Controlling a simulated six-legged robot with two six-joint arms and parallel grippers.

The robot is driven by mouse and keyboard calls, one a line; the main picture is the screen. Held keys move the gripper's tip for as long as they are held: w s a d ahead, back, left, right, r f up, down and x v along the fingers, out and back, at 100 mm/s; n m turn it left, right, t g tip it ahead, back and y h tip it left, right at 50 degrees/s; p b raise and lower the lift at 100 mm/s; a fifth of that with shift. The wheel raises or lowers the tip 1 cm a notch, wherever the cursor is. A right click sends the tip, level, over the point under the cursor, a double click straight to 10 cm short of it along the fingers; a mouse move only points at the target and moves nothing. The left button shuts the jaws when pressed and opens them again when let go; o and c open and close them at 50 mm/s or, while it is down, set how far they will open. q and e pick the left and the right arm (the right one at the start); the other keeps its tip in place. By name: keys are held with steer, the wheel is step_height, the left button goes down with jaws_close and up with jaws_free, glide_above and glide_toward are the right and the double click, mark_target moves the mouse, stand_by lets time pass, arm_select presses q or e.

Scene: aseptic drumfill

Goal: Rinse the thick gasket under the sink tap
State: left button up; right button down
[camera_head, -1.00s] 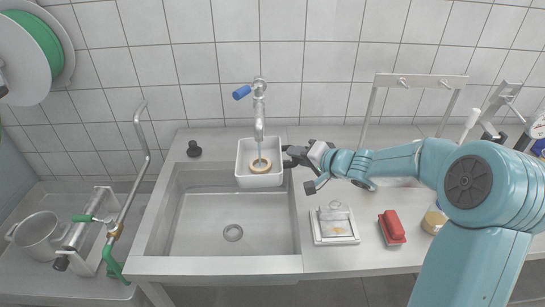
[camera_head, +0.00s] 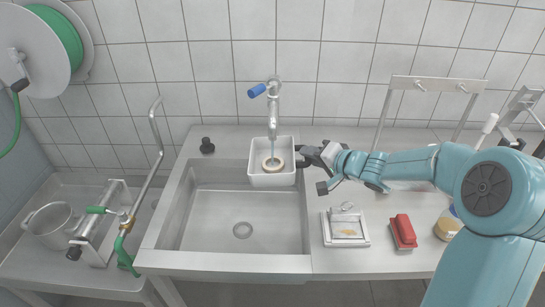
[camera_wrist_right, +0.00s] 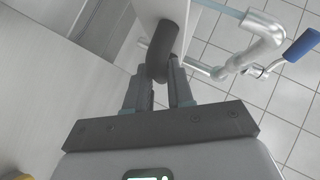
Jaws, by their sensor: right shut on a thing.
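The thick gasket (camera_head: 271,163), a tan ring, lies inside a white tub (camera_head: 272,179) under the sink tap (camera_head: 273,112). A thin bluish stream of water runs from the tap down into the tub at the ring. My right gripper (camera_head: 303,157) is shut on the tub's dark handle at its right side. The wrist view shows the fingers of the right gripper (camera_wrist_right: 160,92) around the dark handle (camera_wrist_right: 162,50). The tub is held level over the back right part of the sink basin (camera_head: 215,215). My left gripper is not in view.
A pot (camera_head: 52,224) and a hose reel (camera_head: 50,40) are at the left.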

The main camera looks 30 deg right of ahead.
stand_by(0.4)
steer(key=s+d+p, duration=0.6)
steer(key=s+p, duration=0.2)
steer(key=s, duration=0.2)
steer(key=shift+d, duration=0.3)
steer(key=shift+s, duration=0.15)
